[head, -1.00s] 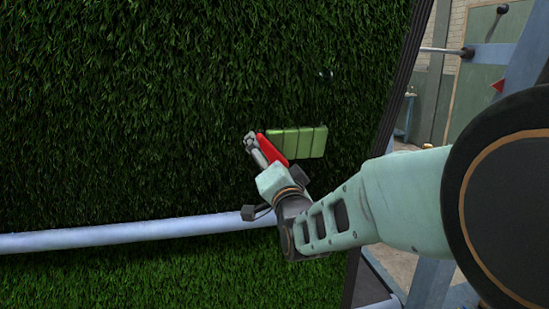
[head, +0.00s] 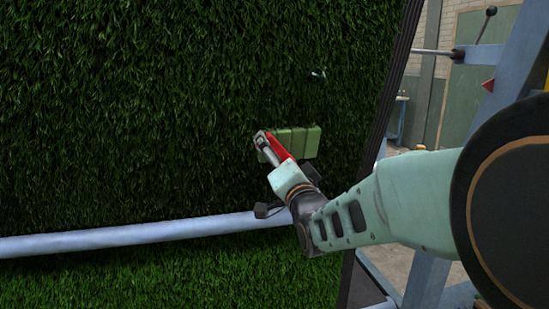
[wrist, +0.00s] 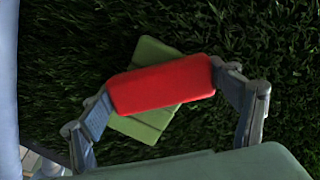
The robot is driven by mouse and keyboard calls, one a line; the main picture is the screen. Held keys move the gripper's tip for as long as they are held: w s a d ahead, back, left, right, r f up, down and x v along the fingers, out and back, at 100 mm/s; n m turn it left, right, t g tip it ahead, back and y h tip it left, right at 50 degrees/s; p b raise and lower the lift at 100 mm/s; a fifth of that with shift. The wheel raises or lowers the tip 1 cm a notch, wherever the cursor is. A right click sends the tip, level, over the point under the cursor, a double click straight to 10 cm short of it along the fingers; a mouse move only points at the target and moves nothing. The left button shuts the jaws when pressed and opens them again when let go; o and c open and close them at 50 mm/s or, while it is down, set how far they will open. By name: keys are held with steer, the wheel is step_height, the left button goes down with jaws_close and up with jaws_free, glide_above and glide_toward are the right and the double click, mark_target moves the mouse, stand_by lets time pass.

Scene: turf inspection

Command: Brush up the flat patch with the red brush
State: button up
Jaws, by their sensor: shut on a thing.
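The red brush (wrist: 162,85) is held across between the two fingers of my gripper (wrist: 165,88) in the wrist view. In the head view the red brush (head: 280,149) shows beside the fingertips of my gripper (head: 262,141). A light green ribbed block (wrist: 150,115) lies behind the red part in the wrist view; in the head view the green block (head: 302,142) sits against the turf. I cannot tell whether it touches the turf. The turf (head: 130,110) is an upright green panel. No clear flat patch stands out, and bristles are hidden.
A pale blue rail (head: 130,235) runs across the turf below my gripper. A small dark shiny object (head: 317,76) sits on the turf above the green block. The panel's dark edge (head: 388,110) and a blue frame (head: 490,85) stand at right.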

steer(key=shift+w+d, duration=0.3)
steer(key=shift+d, duration=0.7)
steer(key=shift+w+d, duration=0.3)
steer(key=shift+d, duration=0.75)
steer(key=shift+w+d, duration=0.3)
steer(key=shift+d, duration=0.7)
steer(key=shift+d, duration=0.15)
steer(key=shift+w+d, duration=0.3)
steer(key=shift+d, duration=0.6)
steer(key=shift+w+d, duration=0.3)
steer(key=shift+d, duration=0.55)
